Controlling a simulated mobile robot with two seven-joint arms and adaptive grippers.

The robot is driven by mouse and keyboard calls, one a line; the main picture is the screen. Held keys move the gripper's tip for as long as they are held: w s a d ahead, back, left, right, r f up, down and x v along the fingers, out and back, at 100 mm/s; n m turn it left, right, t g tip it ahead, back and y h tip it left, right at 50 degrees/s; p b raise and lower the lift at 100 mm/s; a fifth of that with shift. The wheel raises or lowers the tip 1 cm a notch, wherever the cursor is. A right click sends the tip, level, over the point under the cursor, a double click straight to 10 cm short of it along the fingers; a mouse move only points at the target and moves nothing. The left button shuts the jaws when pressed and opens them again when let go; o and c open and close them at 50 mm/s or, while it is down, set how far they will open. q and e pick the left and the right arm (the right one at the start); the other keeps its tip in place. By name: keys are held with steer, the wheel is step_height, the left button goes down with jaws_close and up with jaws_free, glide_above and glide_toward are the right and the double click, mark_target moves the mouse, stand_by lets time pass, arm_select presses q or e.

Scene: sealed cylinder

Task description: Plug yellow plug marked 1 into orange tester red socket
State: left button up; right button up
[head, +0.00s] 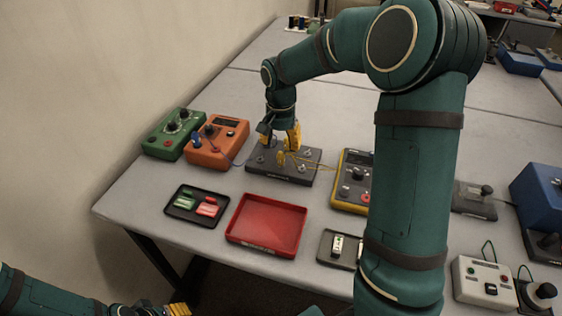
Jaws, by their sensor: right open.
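The orange tester (229,147) stands at the table's left, with a dark display and dark knobs on top. A blue plug (196,140) sits at its left side with a blue cable. Its red socket is too small to make out surely. A yellow plug (281,159) with a yellow cable stands on the dark plate (262,169); its mark cannot be read. My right gripper (280,139) points down just above the plate, open, with its yellow fingers close over the plug; contact cannot be told. My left gripper (180,309) is at the bottom edge, partly cut off.
A green tester (165,145) stands left of the orange one. A black tray (185,214) with green and red pieces and a red tray (265,240) lie in front. A yellow-edged meter (350,185) is right of the plate, partly behind my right arm. Bare table lies behind.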

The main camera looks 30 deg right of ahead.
mark_target(281, 153)
step_height(281, 153, down, 5)
steer(key=b, duration=0.3)
steer(key=shift+f+b, duration=0.4)
steer(key=shift+f, duration=0.4)
steer(key=shift+p, duration=0.3)
stand_by(0.3)
jaws_close()
steer(key=shift+r, duration=0.15)
steer(key=shift+r+p, duration=2.35)
steer(key=shift+r, duration=0.55)
